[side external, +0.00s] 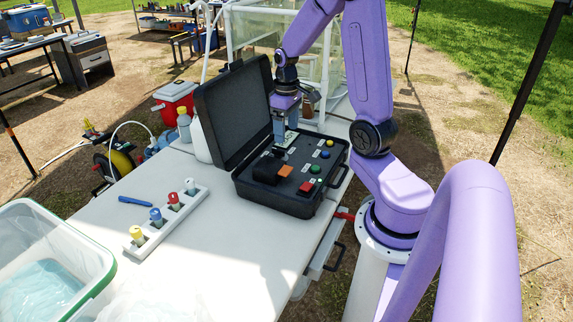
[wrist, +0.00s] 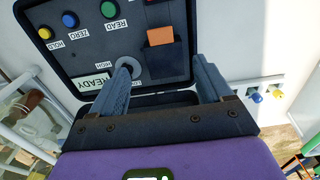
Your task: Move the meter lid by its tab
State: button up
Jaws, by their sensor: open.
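The meter is an open black case (side external: 243,188) on the white table, its large case lid (side external: 232,105) standing up at the back left. On its panel sits a small black meter lid (side external: 266,168) with an orange tab (side external: 285,171). In the wrist view the orange tab (wrist: 160,37) lies ahead of the fingers, and the dark lid (wrist: 163,64) extends from it toward the gap between them. My gripper (side external: 279,136) points down over the panel's back part. It is open and empty, its fingers (wrist: 166,72) apart from the tab. The left finger partly covers a round knob (wrist: 130,68).
Blue (side external: 325,154), green (side external: 315,168) and red (side external: 306,187) buttons sit near the tab. A white rack (side external: 165,222) with several colour-capped vials and a blue pen (side external: 135,200) lie left of the case. A clear bin (side external: 50,260) stands front left.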

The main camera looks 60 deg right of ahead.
aim_at(286, 170)
notch_tip(286, 170, down, 13)
jog(key=shift+f, duration=0.1)
dwell(0.5)
grip_shut()
